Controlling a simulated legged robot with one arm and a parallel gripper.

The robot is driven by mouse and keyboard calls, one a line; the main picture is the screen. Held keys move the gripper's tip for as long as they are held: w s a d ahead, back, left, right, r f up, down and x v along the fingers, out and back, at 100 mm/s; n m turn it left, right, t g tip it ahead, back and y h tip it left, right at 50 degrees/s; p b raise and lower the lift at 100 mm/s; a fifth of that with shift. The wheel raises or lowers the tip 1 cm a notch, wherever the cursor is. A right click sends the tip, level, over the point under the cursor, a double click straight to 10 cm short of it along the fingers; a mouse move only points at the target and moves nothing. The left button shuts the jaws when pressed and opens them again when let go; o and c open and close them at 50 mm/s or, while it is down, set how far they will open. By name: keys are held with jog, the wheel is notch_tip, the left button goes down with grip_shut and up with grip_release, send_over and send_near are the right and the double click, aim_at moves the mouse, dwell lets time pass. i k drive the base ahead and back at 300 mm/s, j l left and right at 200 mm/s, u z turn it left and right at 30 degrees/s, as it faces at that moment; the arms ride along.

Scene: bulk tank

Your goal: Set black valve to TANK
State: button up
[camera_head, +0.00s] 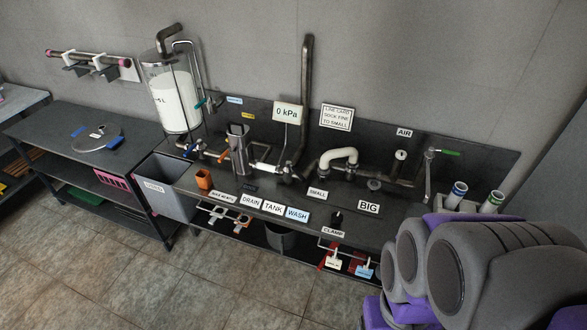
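The TANK label (273,208) is on the front edge of the dark bench, between the DRAIN label (250,201) and the WASH label (297,214). A small dark shape (250,188) lies just behind the DRAIN label; it may be the black valve's handle, but its setting is too small to tell. My folded arm, grey and purple, fills the lower right. My gripper does not show, and nothing of mine touches the bench fittings.
A tall clear tank (175,98) of white liquid stands at the back left. An orange cup (203,179) and a metal vessel (239,150) are on the bench (400,212). A grey bin (166,188) stands left of it. The tiled floor (190,285) in front is clear.

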aim_at(299, 174)
jog(key=i+j+z, duration=0.1)
jog(key=i+j, duration=0.9)
jog(key=i, duration=0.1)
